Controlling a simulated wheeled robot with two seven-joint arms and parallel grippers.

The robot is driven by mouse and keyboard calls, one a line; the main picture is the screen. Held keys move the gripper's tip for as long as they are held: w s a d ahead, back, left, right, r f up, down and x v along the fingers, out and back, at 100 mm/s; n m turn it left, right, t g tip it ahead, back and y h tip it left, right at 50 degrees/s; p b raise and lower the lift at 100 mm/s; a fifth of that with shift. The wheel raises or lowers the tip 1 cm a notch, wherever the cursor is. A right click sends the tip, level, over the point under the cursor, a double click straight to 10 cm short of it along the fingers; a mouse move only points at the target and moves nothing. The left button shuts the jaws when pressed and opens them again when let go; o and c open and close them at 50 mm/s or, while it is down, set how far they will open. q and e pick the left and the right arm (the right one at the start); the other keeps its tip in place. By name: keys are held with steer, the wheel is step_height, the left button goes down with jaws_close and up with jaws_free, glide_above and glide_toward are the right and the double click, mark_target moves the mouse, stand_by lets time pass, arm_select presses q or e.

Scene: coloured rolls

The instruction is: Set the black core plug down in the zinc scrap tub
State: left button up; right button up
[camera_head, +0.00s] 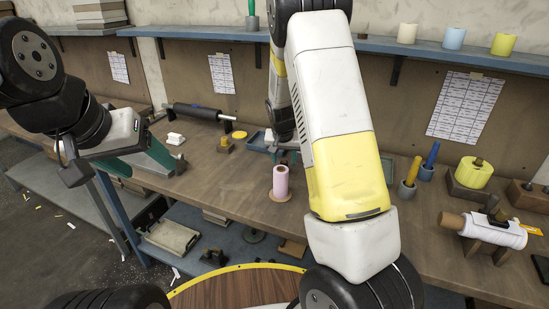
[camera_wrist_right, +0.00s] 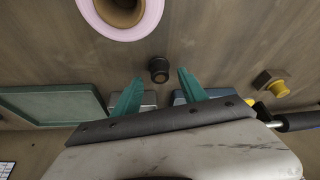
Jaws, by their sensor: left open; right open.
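The black core plug (camera_wrist_right: 159,69) is a small dark cylinder on the bench top in the right wrist view. My right gripper (camera_wrist_right: 160,76) is open, its teal fingertips on either side of the plug in the picture; I cannot tell whether they touch it. In the head view my right arm hides the plug. A blue-grey tray (camera_head: 258,142) lies at the back of the bench and shows partly behind the right fingers in the wrist view (camera_wrist_right: 196,94). I cannot tell whether it is the zinc scrap tub. My left gripper (camera_head: 152,155) is open at the bench's left side.
A pink roll (camera_head: 281,183) stands near the plug. A green tray (camera_wrist_right: 55,104) lies left in the wrist view. A yellow-topped block (camera_head: 225,145) and a dark roller (camera_head: 200,111) are to the left. A white roll (camera_head: 493,232) lies on a stand at right.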

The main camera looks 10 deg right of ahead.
mark_target(284, 162)
steer(key=shift+x, duration=1.6)
steer(key=shift+c, duration=0.4)
jaws_close()
